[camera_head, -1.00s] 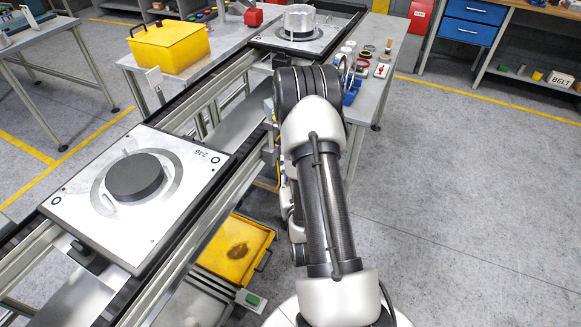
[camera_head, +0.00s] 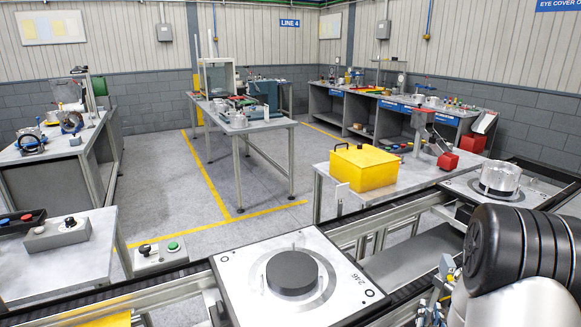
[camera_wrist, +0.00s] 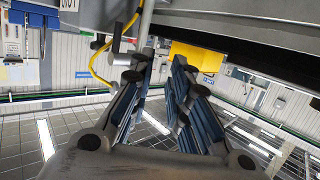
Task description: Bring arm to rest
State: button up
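My arm (camera_head: 525,245) shows at the right edge of the head view, folded beside the conveyor. My gripper (camera_wrist: 160,80) shows in the wrist view with its two blue-padded fingers. There is a gap between the fingers and nothing is held in it. The wrist view looks up towards the ceiling lights, past the underside of the conveyor. The gripper itself is hidden in the head view.
A pallet (camera_head: 225,270) with a dark disc (camera_head: 292,272) is on the conveyor in front. A second pallet (camera_head: 455,185) carries a metal housing (camera_head: 499,178) close to my arm. A yellow cable (camera_wrist: 98,62) hangs near the gripper.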

jog(key=s+a+r+n+g+y, duration=0.3)
jog(key=a+r+g+y, duration=0.15)
jog(key=a+r, duration=0.75)
jog(key=s+a+r+g, duration=0.1)
jog(key=s+a, duration=0.2)
jog(key=s, duration=0.3)
jog(key=s+a+r+n+g+y, duration=0.1)
jog(key=s+a+g, duration=0.1)
jog(key=s+a, duration=0.2)
jog(key=s+a+r+n+g+y, duration=0.1)
jog(key=s+a, duration=0.3)
jog(key=s, duration=0.6)
jog(key=shift+s+g, duration=0.2)
jog(key=shift+g, duration=0.15)
jog(key=shift+y, duration=0.25)
